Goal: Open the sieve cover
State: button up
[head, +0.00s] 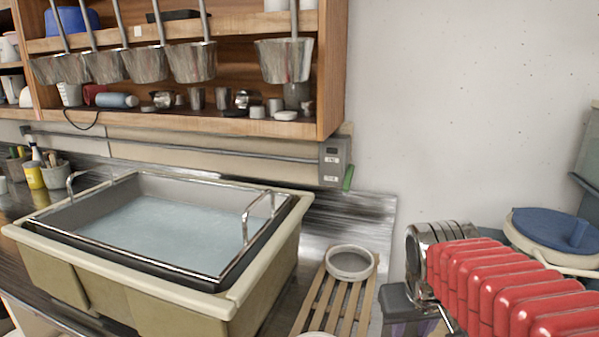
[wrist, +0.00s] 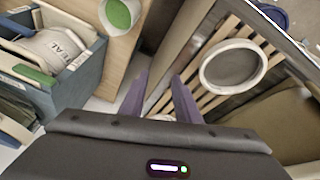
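A round sieve with a pale rim and grey mesh (head: 350,262) lies on a slatted wooden rack (head: 312,305), right of the basin. It also shows in the wrist view (wrist: 233,67), right of my gripper. I see no separate cover on this sieve. A blue lid (head: 553,228) sits on a pale round container at the far right; I cannot tell whether this is the sieve cover. My gripper (wrist: 159,78) has its two purple fingers apart, with nothing between them. In the head view only its dark body and a little purple show.
A pale basin (head: 110,285) holds a dark tray of bluish liquid with metal handles. A shelf (head: 250,125) above carries hanging metal ladles. In the wrist view, a blue-grey box (wrist: 75,75) and a green-topped cup (wrist: 118,14) are at left.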

jog(key=s+a+f+t+y, duration=0.1)
jog(key=s+a, duration=0.3)
jog(key=s, duration=0.7)
jog(key=shift+s+a+t, duration=0.15)
jog(key=shift+a+t, duration=0.1)
jog(key=shift+t, duration=0.05)
jog(key=shift+f, duration=0.1)
